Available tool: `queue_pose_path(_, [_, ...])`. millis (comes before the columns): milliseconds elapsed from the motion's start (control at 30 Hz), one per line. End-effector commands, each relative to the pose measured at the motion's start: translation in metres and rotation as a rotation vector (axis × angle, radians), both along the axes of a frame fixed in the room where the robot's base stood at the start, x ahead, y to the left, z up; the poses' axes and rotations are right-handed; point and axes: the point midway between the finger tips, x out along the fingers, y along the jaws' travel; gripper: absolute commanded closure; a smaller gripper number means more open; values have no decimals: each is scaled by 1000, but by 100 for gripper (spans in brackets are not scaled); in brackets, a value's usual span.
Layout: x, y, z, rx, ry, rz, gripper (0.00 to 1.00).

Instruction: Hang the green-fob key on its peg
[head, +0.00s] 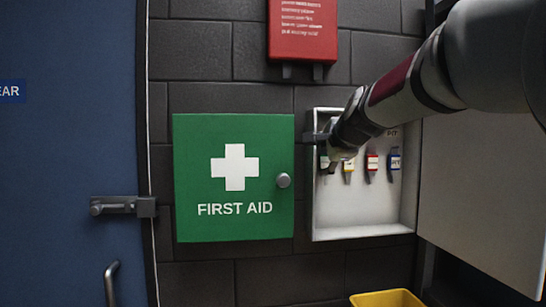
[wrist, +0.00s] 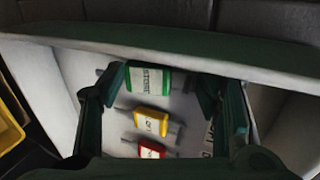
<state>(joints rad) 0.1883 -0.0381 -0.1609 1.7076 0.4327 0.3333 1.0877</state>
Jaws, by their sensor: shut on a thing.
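The green-fob key (wrist: 149,82) is at the far left of an open white key cabinet (head: 362,218) on the wall. Its fob (head: 324,161) is partly hidden by my gripper in the head view. My gripper (wrist: 160,84) reaches into the cabinet, with one finger on each side of the green fob, and is shut on this key. In the head view my gripper (head: 326,146) is at the cabinet's upper left. The peg is hidden, and I cannot tell whether the key is on it.
Keys with yellow (head: 348,165), red (head: 372,163) and blue (head: 394,160) fobs hang in a row to the right. A green first aid box (head: 234,190) is close on the left. The cabinet door (head: 480,190) stands open on the right. A yellow bin (head: 386,298) is below.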

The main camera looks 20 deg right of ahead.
Motion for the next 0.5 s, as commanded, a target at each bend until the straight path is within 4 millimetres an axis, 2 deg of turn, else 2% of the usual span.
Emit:
queue_pose_path(267, [0,0,0,0,0,0,74])
queue_pose_path(300, [0,0,0,0,0,0,36])
queue_pose_path(367, [0,0,0,0,0,0,22])
queue_pose_path(400, [0,0,0,0,0,0,19])
queue_pose_path(500, [0,0,0,0,0,0,19])
